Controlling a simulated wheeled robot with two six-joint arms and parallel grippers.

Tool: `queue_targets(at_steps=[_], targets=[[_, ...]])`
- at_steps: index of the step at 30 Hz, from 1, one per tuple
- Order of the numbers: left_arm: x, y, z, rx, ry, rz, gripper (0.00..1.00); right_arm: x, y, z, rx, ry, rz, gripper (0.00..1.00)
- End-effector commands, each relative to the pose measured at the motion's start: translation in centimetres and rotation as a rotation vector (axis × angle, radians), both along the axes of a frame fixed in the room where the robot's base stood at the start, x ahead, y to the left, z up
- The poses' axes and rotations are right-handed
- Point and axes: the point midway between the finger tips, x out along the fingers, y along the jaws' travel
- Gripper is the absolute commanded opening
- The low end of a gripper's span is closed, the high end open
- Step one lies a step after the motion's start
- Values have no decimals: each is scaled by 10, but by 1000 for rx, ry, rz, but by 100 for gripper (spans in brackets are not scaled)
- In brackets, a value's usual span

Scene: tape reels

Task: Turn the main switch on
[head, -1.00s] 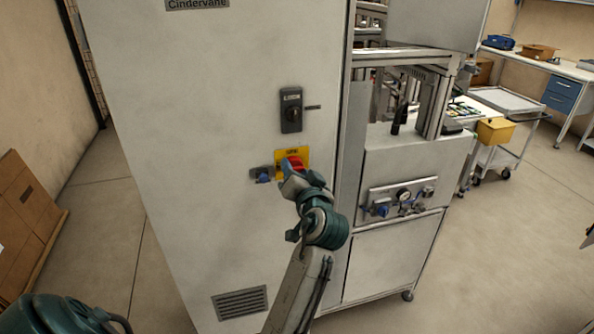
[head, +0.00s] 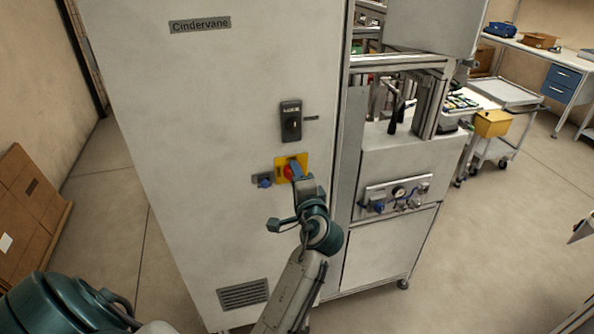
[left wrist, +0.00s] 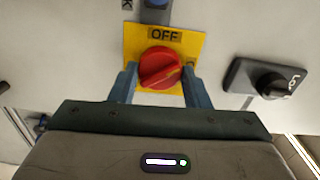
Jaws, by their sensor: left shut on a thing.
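The main switch is a red rotary knob (head: 288,173) on a yellow plate (head: 281,161), on the front of a tall pale cabinet. In the left wrist view, the knob (left wrist: 160,67) sits on the plate (left wrist: 196,43) beside the word OFF. My left gripper (head: 296,171) reaches the switch from the lower right in the head view. In the left wrist view, its two blue-grey fingers (left wrist: 159,76) are on either side of the knob, shut on it. The fingers hide part of the knob in the head view. My right gripper is not in view.
A blue part (head: 264,182) on a small grey bracket sits left of the plate. A black lock unit (head: 291,121) is above it, also in the left wrist view (left wrist: 266,78). Open floor lies in front.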

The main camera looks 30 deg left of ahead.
Motion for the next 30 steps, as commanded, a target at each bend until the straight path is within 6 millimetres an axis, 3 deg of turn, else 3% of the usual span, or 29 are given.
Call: queue_targets(at_steps=[4, 15, 30], targets=[[0, 1, 5, 95, 103, 2, 20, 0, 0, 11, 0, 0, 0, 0], [0, 1, 5, 299, 336, 3, 20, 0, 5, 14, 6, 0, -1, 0], [1, 1, 7, 428, 481, 5, 20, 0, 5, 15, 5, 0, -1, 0]])
